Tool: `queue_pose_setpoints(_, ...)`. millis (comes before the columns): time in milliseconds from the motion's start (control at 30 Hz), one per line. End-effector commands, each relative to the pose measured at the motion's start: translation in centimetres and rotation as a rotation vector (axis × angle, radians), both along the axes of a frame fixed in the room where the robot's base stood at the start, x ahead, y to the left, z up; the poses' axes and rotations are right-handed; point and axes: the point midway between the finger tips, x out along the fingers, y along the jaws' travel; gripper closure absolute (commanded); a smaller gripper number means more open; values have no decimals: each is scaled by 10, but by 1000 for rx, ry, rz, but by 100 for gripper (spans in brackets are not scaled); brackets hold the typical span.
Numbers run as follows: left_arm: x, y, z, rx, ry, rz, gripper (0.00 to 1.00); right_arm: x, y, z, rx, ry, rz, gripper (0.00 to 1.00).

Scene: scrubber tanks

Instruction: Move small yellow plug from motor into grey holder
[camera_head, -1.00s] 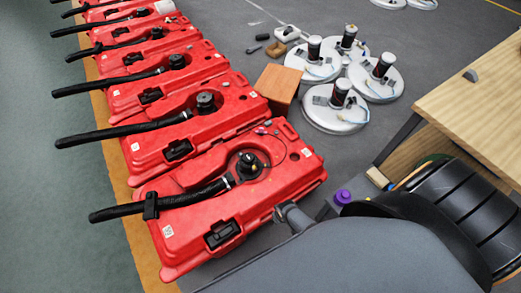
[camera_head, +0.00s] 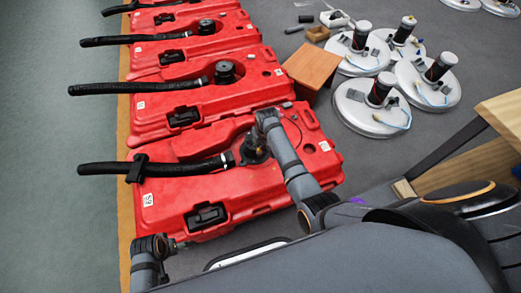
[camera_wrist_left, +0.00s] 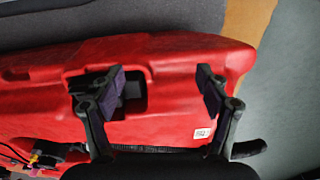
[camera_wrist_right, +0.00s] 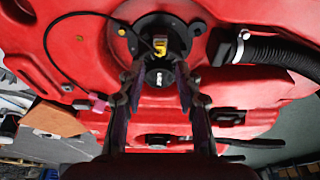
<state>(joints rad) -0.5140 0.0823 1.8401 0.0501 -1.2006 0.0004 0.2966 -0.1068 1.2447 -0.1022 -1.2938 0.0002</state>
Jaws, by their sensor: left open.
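The small yellow plug (camera_wrist_right: 160,46) sits on the round black motor (camera_wrist_right: 178,28) of the nearest red tank (camera_head: 170,205). My right gripper (camera_wrist_right: 160,76) has its fingers apart, with the fingertips just short of the yellow plug and a black part of the motor showing between them. In the head view my right gripper (camera_head: 252,155) is over that motor and largely hides it. My left gripper (camera_wrist_left: 160,88) is open and empty above the front part of the red tank, by its dark latch recess. I cannot clearly make out the grey holder.
A thick black hose (camera_head: 120,168) runs left from the motor. More red tanks (camera_head: 165,100) stand in a row behind. An orange-brown box (camera_head: 312,65) and several white discs (camera_head: 368,110) lie on the floor. A wooden table (camera_head: 500,115) edges the right.

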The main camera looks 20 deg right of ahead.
Motion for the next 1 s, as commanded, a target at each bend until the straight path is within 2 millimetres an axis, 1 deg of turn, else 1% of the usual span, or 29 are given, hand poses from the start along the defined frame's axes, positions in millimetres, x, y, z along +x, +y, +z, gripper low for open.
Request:
queue_pose_setpoints(33, 2, -4, 10, -7, -3, -3, 25, 1, 0, -9, 0, -1, 0, 66)
queue_pose_setpoints(100, 2, -8, 31, -14, 2, -8, 25, 2, 0, -14, 0, -1, 0, 66)
queue_pose_setpoints(133, 1, -12, 29, -24, -11, -11, 25, 3, 0, -24, 0, -1, 0, 66)
queue_pose_setpoints(167, 0, -16, 32, -35, -28, -15, 25, 5, 0, -30, 0, -2, 0, 66)
queue_pose_setpoints(267, -1, -26, 49, -65, -77, -28, 25, 8, 0, -41, 0, -2, 0, 66)
queue_pose_setpoints(300, -1, -29, 52, -75, -94, -30, 25, 9, 0, -45, 0, -1, 0, 66)
queue_pose_setpoints(400, 3, -33, 39, -95, -149, -29, 25, 14, 0, -60, 0, 1, 0, 66)
queue_pose_setpoints(500, 6, -36, 34, -108, -189, -27, 25, 17, 0, -69, 0, -1, 0, 66)
queue_pose_setpoints(833, 8, -38, 34, -115, -215, -27, 25, 18, 1, -70, 0, -1, 0, 66)
queue_pose_setpoints(867, 8, -38, 34, -115, -215, -27, 25, 18, 1, -70, 0, -1, 0, 69)
queue_pose_setpoints(1000, 8, -38, 34, -115, -214, -27, 25, 18, 1, -71, 0, -1, 0, 88)
